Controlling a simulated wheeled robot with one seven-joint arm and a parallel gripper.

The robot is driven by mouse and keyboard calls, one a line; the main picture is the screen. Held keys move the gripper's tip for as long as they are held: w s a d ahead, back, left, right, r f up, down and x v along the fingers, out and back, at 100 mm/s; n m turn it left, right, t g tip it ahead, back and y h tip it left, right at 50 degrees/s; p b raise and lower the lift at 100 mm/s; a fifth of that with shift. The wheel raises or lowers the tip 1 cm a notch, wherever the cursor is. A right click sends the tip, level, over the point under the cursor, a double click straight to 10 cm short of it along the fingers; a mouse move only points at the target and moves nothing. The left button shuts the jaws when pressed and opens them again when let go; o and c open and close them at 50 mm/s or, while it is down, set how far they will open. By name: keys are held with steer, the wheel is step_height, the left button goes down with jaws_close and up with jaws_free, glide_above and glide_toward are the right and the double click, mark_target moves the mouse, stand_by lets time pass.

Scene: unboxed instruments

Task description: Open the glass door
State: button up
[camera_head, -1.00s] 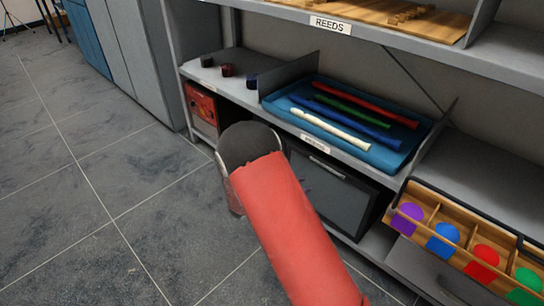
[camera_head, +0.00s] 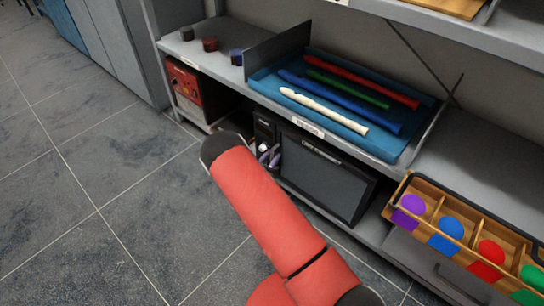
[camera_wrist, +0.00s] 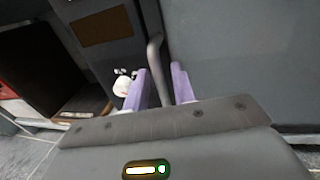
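The glass door (camera_head: 325,185) is a dark panel on the front of a box on the lower shelf. It looks shut. In the wrist view the grey panel of the door (camera_wrist: 235,60) fills the right side. A grey bar handle (camera_wrist: 155,50) stands upright in front of it. My gripper (camera_wrist: 161,80) has its two purple fingers on either side of the handle, with the bar between them. The fingers look apart, and I see no firm grip on the bar. In the head view my gripper (camera_head: 268,155) is at the box's left edge, partly hidden by my red arm.
Above the box, a blue tray (camera_head: 263,85) holds several coloured flutes. A wooden divided box (camera_head: 412,183) with coloured balls stands at the right. A red case (camera_head: 183,85) sits on the lower shelf at the left. The tiled floor (camera_head: 80,210) at the left is clear.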

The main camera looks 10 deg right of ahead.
steer(key=shift+w+d, duration=0.25)
jaws_close()
steer(key=shift+a, duration=0.1)
